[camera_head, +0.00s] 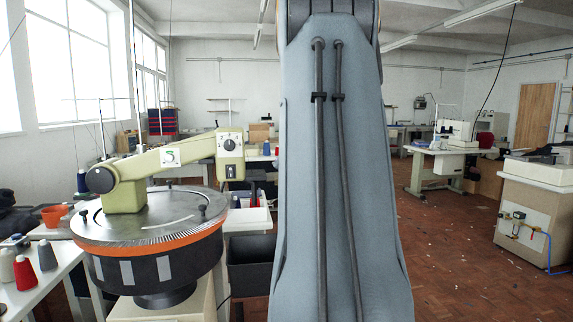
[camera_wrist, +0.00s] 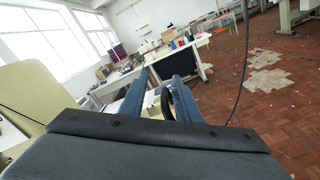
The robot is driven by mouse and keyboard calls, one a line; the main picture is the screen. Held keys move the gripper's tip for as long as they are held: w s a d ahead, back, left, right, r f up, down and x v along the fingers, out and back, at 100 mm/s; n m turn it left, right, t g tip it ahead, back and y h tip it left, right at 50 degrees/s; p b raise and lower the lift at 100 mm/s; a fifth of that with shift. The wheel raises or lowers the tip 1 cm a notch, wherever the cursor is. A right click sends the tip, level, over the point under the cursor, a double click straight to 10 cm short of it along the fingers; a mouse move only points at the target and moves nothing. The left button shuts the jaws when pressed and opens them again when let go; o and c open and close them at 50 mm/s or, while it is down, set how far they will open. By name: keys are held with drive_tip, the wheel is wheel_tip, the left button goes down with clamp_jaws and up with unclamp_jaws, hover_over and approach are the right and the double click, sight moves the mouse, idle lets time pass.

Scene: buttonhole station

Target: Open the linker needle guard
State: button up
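The linker (camera_head: 150,235) stands at the left in the head view. It has a round needle dial, an orange band around the rim, a dark drum below and a pale green arm (camera_head: 160,160) over the top. I cannot pick out the needle guard for certain. My gripper (camera_wrist: 163,82) shows in the wrist view with two blue fingers apart. A dark curved piece (camera_wrist: 166,104) shows between them, near the right finger; I cannot tell what it is or whether it is touched. In the head view my arm hides the middle, and the gripper is not seen.
A black bin (camera_head: 250,264) stands right of the linker. Yarn cones (camera_head: 46,255) and an orange bowl (camera_head: 54,215) are on the left table. A cabinet (camera_head: 537,210) and a sewing table (camera_head: 450,163) are at the right. The brick-patterned floor (camera_head: 465,260) between is open.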

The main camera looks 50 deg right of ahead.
drive_tip(key=b+v, duration=0.1)
drive_tip(key=v, duration=0.6)
drive_tip(key=shift+w+f, duration=0.1)
drive_tip(key=b+v, duration=0.1)
drive_tip(key=v, duration=1.3)
idle(1.0)
drive_tip(key=shift+b, duration=0.35)
idle(0.6)
